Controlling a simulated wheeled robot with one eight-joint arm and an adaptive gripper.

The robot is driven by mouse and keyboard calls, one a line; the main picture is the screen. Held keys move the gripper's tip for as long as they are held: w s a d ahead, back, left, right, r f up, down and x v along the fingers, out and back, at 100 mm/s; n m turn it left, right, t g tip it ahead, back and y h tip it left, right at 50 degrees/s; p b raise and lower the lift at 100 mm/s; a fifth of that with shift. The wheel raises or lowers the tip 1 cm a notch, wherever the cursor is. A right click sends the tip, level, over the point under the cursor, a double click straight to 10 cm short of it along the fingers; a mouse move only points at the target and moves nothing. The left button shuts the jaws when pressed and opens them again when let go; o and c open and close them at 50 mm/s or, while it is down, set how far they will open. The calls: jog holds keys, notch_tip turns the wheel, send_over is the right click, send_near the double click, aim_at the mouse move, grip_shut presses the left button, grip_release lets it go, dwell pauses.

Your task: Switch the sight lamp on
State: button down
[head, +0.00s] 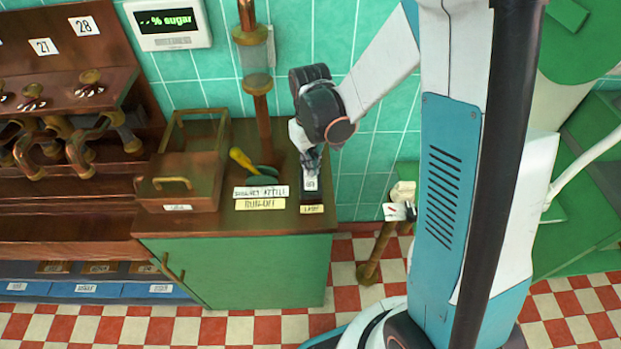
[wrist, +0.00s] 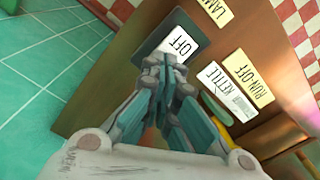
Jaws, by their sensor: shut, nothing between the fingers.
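The lamp switch (head: 311,187) is a dark plate with a white face, near the right front corner of the green cabinet's wooden top. A yellow label (head: 312,209) lies in front of it. In the wrist view the switch's white face (wrist: 187,46) reads "OFF", or nearly so, and a yellow label (wrist: 217,12) beside it begins "LAM". My gripper (head: 312,168) is shut and empty, pointing down at the switch. In the wrist view my fingertips (wrist: 160,62) cover part of the dark plate. I cannot tell whether they touch it. The lamp itself I cannot make out.
A yellow-handled valve (head: 243,160) stands left of the switch, behind the "RUN-OFF" label (head: 260,204). A copper pipe with a sight glass (head: 257,62) rises behind it. A wooden box (head: 178,197) sits farther left. The tiled wall (head: 380,130) is behind.

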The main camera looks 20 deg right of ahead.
jog(key=shift+f+b, duration=0.65)
jog(key=shift+f, duration=0.1)
dwell(0.3)
jog(key=shift+r, duration=0.1)
jog(key=shift+r+p, duration=2.4)
jog(key=shift+r, duration=1.05)
jog(key=shift+r, duration=0.1)
jog(key=s+r+m+t+b, duration=0.2)
jog(key=s+r+t, duration=0.5)
jog(key=s+r, duration=0.7)
jog(key=shift+s+r+b, duration=0.2)
jog(key=shift+s+b, duration=0.3)
